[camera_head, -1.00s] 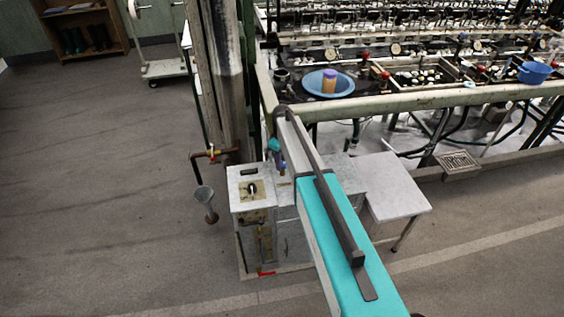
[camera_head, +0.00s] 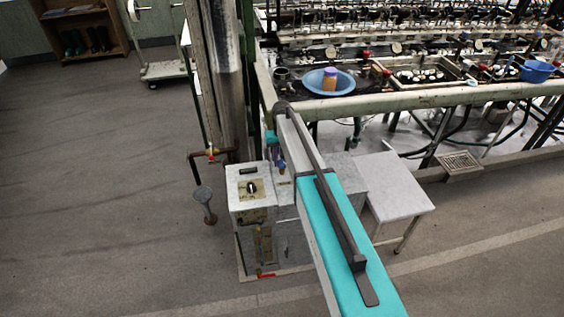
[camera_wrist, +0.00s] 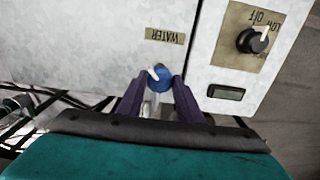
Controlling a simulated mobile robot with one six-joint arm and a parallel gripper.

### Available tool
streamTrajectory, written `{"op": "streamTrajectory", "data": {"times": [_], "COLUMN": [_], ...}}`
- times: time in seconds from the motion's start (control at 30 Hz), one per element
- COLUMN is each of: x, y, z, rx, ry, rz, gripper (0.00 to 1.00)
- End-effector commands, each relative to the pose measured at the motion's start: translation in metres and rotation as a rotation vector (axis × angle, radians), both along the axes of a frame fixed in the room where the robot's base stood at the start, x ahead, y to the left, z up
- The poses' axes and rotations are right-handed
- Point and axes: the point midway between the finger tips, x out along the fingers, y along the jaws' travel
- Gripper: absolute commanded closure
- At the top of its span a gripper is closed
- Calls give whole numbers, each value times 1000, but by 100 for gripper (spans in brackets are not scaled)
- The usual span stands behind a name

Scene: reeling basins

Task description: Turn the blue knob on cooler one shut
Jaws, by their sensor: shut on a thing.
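The blue knob (camera_wrist: 161,83), with a white pointer mark tilted up and left, sits on the pale front of a cooler under a "WATER" label (camera_wrist: 166,36) in the wrist view. The purple fingers of my gripper (camera_wrist: 159,88) stand on either side of the knob and are shut on it. Their tips reach its sides. In the head view the grey cooler box (camera_head: 244,207) stands low beside a pillar. My arm covers part of the cooler there, and I cannot tell the knob's angle in that view.
The basin bench (camera_head: 420,98) runs behind. The floor at left is clear.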

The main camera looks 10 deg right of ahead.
Motion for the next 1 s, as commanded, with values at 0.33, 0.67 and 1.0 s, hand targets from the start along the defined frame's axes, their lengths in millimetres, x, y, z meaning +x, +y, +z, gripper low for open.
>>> {"op": "streamTrajectory", "data": {"times": [0.33, 0.67, 1.0], "x": [-1, -1, -1], "y": [0, 1, 0], "z": [-1, -1, 0], "rx": [0, 0, -1], "ry": [2, 3, 3], "rz": [-319, -604, -773], "gripper": [90, 90, 90]}}
